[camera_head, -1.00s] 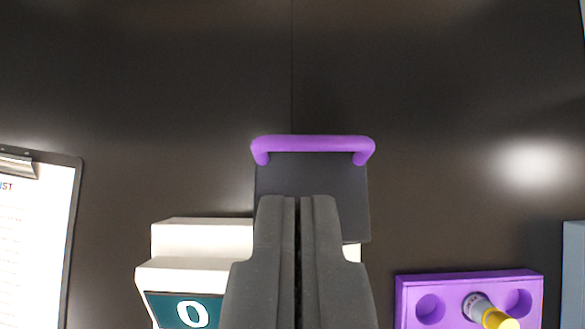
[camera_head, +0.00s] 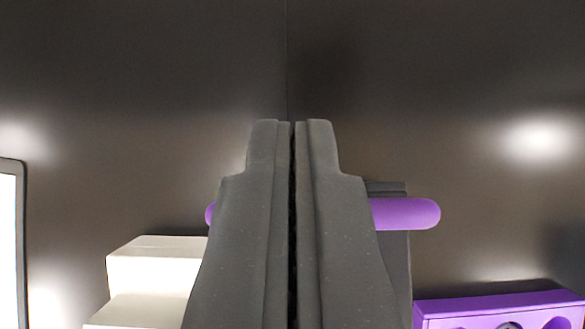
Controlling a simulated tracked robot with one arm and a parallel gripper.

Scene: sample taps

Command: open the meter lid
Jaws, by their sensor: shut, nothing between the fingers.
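My gripper (camera_head: 292,125) is shut and empty, pointing up the picture in the middle of the view. The meter lid's purple handle (camera_head: 404,213) shows on both sides of my fingers, which hide its middle. The dark grey lid (camera_head: 397,262) shows only as a strip to the right of my gripper. The white meter body (camera_head: 155,268) is at the lower left, partly hidden by my gripper. I cannot tell whether my fingers touch the handle.
A purple block with round holes (camera_head: 470,308) stands at the lower right. A clipboard edge (camera_head: 19,240) shows at the far left. The dark surface above my fingertips is clear.

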